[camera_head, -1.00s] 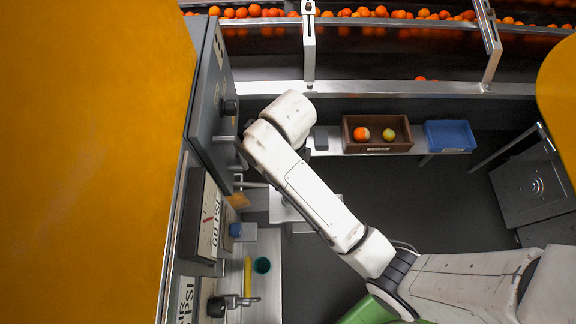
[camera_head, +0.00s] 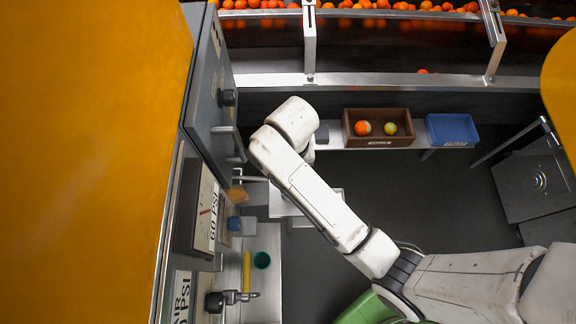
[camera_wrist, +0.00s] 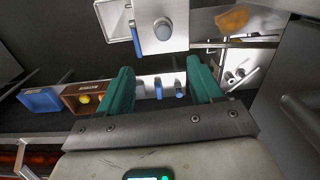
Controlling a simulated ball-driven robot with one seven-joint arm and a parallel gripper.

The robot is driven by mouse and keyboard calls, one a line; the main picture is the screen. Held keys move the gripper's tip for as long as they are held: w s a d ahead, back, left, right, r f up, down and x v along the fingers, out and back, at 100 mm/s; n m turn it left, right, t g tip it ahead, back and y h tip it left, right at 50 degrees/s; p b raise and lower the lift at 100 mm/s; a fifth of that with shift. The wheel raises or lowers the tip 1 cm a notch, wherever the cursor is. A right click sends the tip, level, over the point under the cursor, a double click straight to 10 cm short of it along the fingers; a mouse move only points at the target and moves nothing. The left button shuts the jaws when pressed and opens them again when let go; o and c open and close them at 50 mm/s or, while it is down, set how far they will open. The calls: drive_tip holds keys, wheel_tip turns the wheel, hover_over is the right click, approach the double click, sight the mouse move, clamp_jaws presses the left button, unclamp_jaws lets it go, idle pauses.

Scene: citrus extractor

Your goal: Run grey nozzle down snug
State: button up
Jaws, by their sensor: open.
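A round grey knob-like piece (camera_wrist: 164,28) stands on a pale metal plate (camera_wrist: 176,44) at the top of the wrist view. It may be the grey nozzle, but I cannot tell for sure. It lies beyond my fingertips and apart from them. My gripper (camera_wrist: 161,85) has two teal fingers, spread apart and with nothing between them. In the head view my arm hides the gripper and the grey piece. Only part of a metal stand (camera_head: 285,205) shows below my arm there.
A grey cabinet (camera_head: 205,95) with a handle stands close left of my arm. Below it are a pressure gauge (camera_head: 205,210), a yellow bar (camera_head: 247,270) and a teal cup (camera_head: 262,260). A brown crate (camera_head: 377,113) with two fruits and a blue bin (camera_head: 450,132) sit on the back shelf.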

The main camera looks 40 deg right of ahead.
drive_tip(key=f+n, duration=0.5)
drive_tip(key=n, duration=0.5)
drive_tip(key=f+n+b, duration=0.1)
drive_tip(key=f+n, duration=0.5)
drive_tip(key=n, duration=0.5)
drive_tip(key=f+n+b, duration=0.1)
drive_tip(key=f+n, duration=0.4)
drive_tip(key=n, duration=0.5)
drive_tip(key=shift+w+a+f+n, duration=0.25)
drive_tip(key=shift+a+f+n, duration=0.05)
drive_tip(key=shift+f+n, duration=0.1)
drive_tip(key=shift+c, duration=0.4)
drive_tip(key=c, duration=1)
drive_tip(key=shift+r+m, duration=0.15)
drive_tip(key=shift+m, duration=0.25)
drive_tip(key=shift+c, duration=0.3)
drive_tip(key=shift+m, duration=0.5)
